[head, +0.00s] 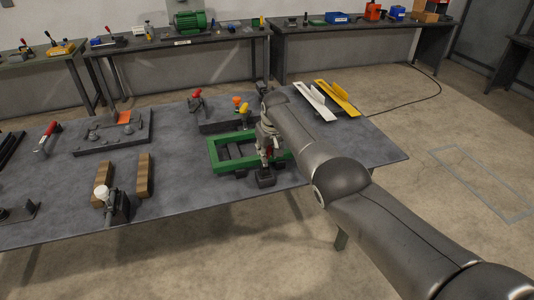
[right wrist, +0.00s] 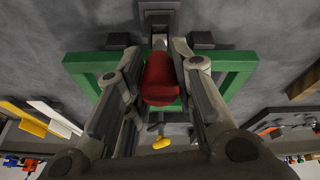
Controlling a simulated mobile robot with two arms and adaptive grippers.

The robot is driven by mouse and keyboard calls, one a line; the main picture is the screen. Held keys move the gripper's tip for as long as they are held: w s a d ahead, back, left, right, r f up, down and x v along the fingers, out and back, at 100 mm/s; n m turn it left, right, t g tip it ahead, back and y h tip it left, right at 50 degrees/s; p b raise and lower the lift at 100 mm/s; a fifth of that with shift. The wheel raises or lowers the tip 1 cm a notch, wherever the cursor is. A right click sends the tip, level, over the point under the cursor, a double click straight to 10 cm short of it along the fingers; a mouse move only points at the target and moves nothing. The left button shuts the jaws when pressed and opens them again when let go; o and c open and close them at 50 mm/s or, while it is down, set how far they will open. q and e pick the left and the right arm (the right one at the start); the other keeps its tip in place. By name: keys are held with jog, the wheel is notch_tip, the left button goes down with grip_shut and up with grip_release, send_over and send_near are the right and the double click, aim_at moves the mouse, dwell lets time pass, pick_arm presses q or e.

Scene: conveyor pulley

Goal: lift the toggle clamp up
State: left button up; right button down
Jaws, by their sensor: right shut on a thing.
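The toggle clamp with a red handle (right wrist: 158,78) stands at the near edge of the green frame (head: 218,153). Its dark base (head: 265,180) shows just below my right gripper (head: 268,146). In the right wrist view the gripper's two fingers lie on either side of the red handle, and the gripper is shut on it. In the head view my arm and gripper hide most of the clamp, with only a bit of red showing. My left gripper is in neither view.
Two wooden blocks (head: 144,175) and a white-knobbed clamp (head: 103,194) lie left of the green frame. A grey plate with fittings (head: 112,138) is further left. White and yellow angle pieces (head: 338,98) lie at the back right.

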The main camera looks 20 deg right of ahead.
dwell(0.5)
jog(key=c, duration=1.2)
grip_release()
jog(key=shift+w, duration=0.15)
jog(key=shift+r, duration=0.1)
jog(key=v, duration=1.2)
